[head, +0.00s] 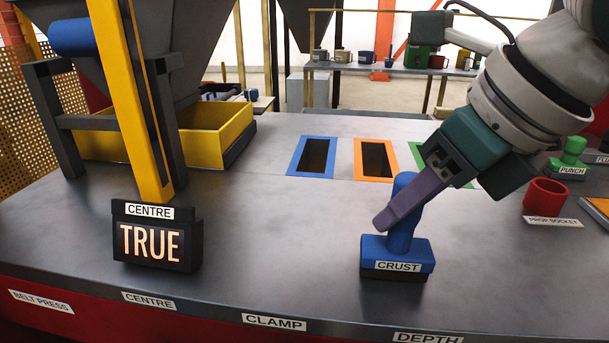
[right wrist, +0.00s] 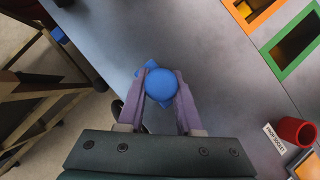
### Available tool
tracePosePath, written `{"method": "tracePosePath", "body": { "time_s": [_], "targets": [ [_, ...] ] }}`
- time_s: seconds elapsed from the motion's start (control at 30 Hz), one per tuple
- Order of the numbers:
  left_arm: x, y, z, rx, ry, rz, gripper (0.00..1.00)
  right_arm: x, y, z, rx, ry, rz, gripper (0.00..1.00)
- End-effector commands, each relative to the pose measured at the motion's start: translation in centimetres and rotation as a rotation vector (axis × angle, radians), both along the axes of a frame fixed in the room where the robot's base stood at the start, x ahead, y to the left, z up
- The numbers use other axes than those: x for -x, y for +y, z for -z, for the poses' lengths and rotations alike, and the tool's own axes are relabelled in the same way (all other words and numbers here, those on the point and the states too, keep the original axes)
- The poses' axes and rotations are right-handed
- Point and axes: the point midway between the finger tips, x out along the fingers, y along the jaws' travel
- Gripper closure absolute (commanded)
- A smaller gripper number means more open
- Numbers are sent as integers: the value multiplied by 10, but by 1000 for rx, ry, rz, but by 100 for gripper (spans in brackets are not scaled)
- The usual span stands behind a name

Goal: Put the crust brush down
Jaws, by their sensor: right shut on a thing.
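The crust brush (head: 397,252) is blue with a dark underside and a label reading CRUST. It stands upright at the front of the grey table (head: 290,225), and its base looks to be on or just above the surface; I cannot tell which. My right gripper (head: 398,205) is shut on its upright blue handle. In the right wrist view the round handle top (right wrist: 161,84) sits between the two purple fingers (right wrist: 161,95). The brush's base is mostly hidden there. My left gripper is not in view.
Blue (head: 312,138), orange (head: 357,160) and green framed openings lie behind the brush. A red prop socket (head: 545,196) and a green punch (head: 570,152) stand at the right. A black CENTRE display (head: 157,262) reading TRUE stands at the left. The table between is clear.

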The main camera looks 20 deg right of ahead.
Motion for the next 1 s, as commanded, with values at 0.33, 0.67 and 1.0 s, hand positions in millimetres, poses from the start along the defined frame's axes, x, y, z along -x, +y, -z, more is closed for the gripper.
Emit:
{"method": "tracePosePath", "body": {
  "time_s": [0.33, 0.67, 1.0],
  "targets": [
    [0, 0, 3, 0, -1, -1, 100, 0, 0, 2, 0, 0, 0, 38],
    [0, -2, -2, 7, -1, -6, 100, 0, 0, -2, 0, 0, 0, 36],
    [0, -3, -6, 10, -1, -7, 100, 32, -9, -61, 8, -6, -3, 36]
  ]
}}
